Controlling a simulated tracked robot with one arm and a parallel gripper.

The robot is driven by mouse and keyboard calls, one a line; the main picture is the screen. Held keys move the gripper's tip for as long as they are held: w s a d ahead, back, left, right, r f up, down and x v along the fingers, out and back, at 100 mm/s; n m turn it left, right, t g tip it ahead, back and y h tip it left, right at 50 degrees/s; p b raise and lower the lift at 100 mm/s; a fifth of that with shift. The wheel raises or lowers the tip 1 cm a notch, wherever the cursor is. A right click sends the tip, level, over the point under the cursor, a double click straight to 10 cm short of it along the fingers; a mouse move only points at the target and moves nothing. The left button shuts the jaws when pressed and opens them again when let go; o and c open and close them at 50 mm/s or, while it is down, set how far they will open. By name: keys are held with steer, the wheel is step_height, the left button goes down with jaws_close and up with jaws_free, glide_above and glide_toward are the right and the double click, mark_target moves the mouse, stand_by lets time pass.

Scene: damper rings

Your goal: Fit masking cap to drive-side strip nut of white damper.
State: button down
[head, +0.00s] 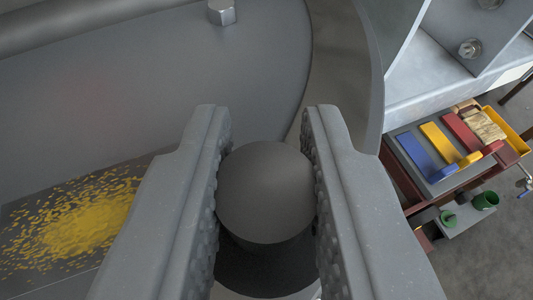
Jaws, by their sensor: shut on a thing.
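My gripper (266,135) is in the lower middle of the head view, its two ribbed grey jaws shut on a dark grey round cap (266,190). The cap's smooth domed face is toward the camera, and its darker side runs down between the jaws. A light rim (266,294) shows under it at the bottom edge; I cannot tell what it belongs to or whether the cap touches it. A pale hex nut (222,12) stands on a large grey curved panel (130,90) at the top, apart from the gripper. I cannot tell whether it is the drive-side strip nut.
Yellow flakes (80,230) lie on a dark flat surface at lower left. A white bracket with bolts (450,70) stands at upper right. Below it are a cart with blue, yellow and red blocks (440,145) and green cups (485,200). Grey floor shows at right.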

mark_target(268, 292)
steer(key=shift+f+b, duration=0.65)
steer(key=shift+f, duration=0.65)
steer(key=shift+f, duration=0.2)
steer(key=c, duration=1.2)
jaws_free()
steer(key=shift+s, duration=0.1)
steer(key=b+v, duration=0.2)
steer(key=v, duration=1.1)
steer(key=shift+s+r, duration=0.1)
steer(key=shift+s, duration=0.15)
